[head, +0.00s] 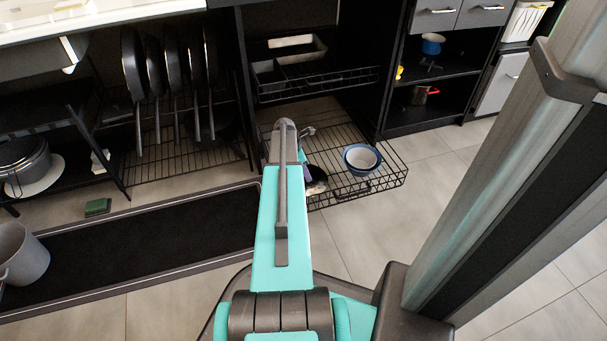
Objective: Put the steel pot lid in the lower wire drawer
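The lower wire drawer (396,176) is pulled out from the dark cabinet, low over the floor at centre right. A blue bowl with a pale inside (362,158) sits in it. A dark, shiny round piece with a pale patch (316,181) shows at the drawer's front left, just right of my arm. It may be the steel pot lid, but it is partly covered and I cannot be sure. My arm reaches forward over the drawer's left part. My gripper is mostly hidden behind the arm's end, so I cannot see its fingers or any grip.
An upper wire drawer (330,81) with grey trays sits above. Several pans (132,65) hang at left over a wire rack. A dark mat (150,238), a grey pot (20,254) and a green sponge (97,207) are at left. Tiled floor right of the drawer is clear.

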